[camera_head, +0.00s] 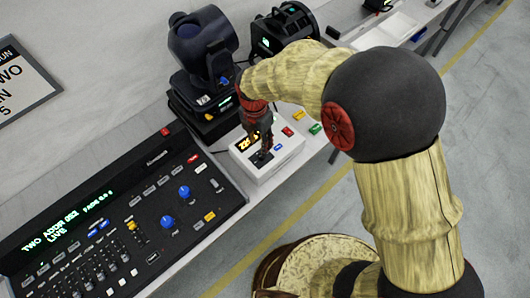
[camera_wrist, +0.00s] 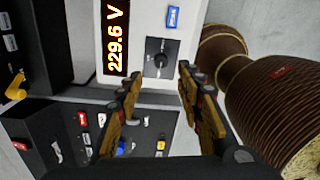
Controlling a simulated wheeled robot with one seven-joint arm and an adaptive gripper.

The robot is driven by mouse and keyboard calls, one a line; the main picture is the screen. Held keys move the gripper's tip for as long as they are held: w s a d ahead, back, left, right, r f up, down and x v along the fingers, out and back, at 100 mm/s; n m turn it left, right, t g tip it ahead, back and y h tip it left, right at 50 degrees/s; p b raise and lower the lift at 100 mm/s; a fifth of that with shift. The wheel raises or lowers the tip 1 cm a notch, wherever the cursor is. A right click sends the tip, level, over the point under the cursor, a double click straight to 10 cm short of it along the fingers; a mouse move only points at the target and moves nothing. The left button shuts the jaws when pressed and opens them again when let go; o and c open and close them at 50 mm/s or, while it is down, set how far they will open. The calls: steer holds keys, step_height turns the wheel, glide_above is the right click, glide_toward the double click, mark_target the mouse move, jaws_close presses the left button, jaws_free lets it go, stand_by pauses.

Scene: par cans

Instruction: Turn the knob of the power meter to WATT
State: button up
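The power meter (camera_head: 283,163) is a white box on the bench, below my gripper in the head view. In the wrist view the power meter (camera_wrist: 147,95) has a lit display (camera_wrist: 117,38) reading 229.6 V. A black round knob (camera_wrist: 160,58) sits beside the display, with a blue button (camera_wrist: 173,17) near it. My gripper (camera_wrist: 159,77) is open, its two fingers apart with nothing between them. The knob shows just beyond the fingertips; contact cannot be told. In the head view my gripper (camera_head: 264,152) hides most of the knob. The knob's labels are too small to read.
A black lighting console (camera_head: 130,215) with blue knobs and faders lies left of the meter. A moving-head light (camera_head: 203,50) and a black par can (camera_head: 287,27) stand behind it. Open floor lies right.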

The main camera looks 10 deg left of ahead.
mark_target(261, 157)
steer(key=shift+d+f, duration=0.1)
steer(key=shift+f, duration=0.1)
step_height(261, 157, down, 7)
steer(key=shift+s+d+f+b, duration=0.1)
steer(key=shift+d+f+b, duration=0.05)
steer(key=shift+b, duration=0.45)
steer(key=shift+c, duration=1.3)
jaws_close()
